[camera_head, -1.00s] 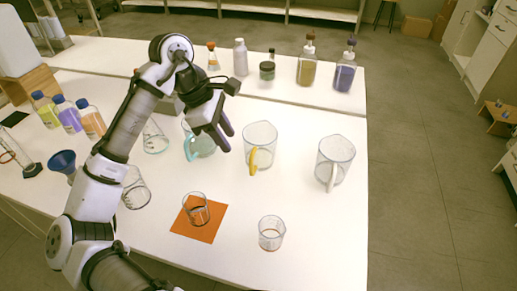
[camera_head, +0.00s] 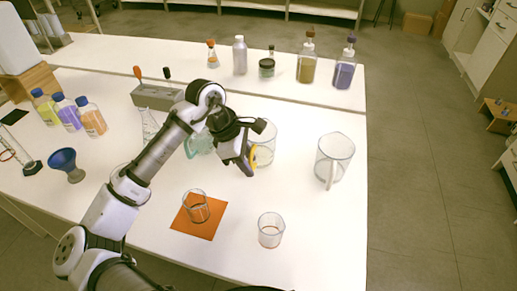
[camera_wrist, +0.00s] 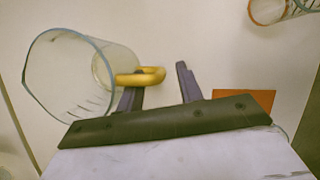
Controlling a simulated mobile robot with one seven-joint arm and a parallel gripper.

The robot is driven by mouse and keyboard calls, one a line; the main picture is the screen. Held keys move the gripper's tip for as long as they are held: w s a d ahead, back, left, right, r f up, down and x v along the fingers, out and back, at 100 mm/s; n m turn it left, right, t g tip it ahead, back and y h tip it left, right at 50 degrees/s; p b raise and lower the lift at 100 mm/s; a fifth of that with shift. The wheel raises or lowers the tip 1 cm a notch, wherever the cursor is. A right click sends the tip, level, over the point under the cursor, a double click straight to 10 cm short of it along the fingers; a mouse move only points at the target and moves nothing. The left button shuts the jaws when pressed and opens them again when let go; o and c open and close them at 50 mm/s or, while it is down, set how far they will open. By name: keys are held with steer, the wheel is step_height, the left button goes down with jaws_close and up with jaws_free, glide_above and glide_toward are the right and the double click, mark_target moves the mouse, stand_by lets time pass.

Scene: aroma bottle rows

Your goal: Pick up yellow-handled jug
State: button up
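The yellow-handled jug (camera_head: 265,150) is a clear jug standing on the white table, partly hidden behind my gripper (camera_head: 247,164) in the head view. In the wrist view the jug (camera_wrist: 75,75) is at the left, with its yellow handle (camera_wrist: 148,76) pointing right. My gripper (camera_wrist: 158,88) is open there. Its left finger is at the handle, overlapping it in the picture, and its right finger is apart, to the right of the handle's end. I cannot tell whether the left finger touches the handle.
A white-handled jug (camera_head: 335,158) stands to the right, and a teal-handled jug (camera_head: 199,143) to the left beside my arm. A beaker (camera_head: 195,208) stands on an orange mat (camera_head: 208,230); another beaker (camera_head: 271,231) stands nearer the front. Several bottles line the back table.

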steer(key=shift+c, duration=0.2)
jaws_close()
steer(key=shift+r, duration=0.15)
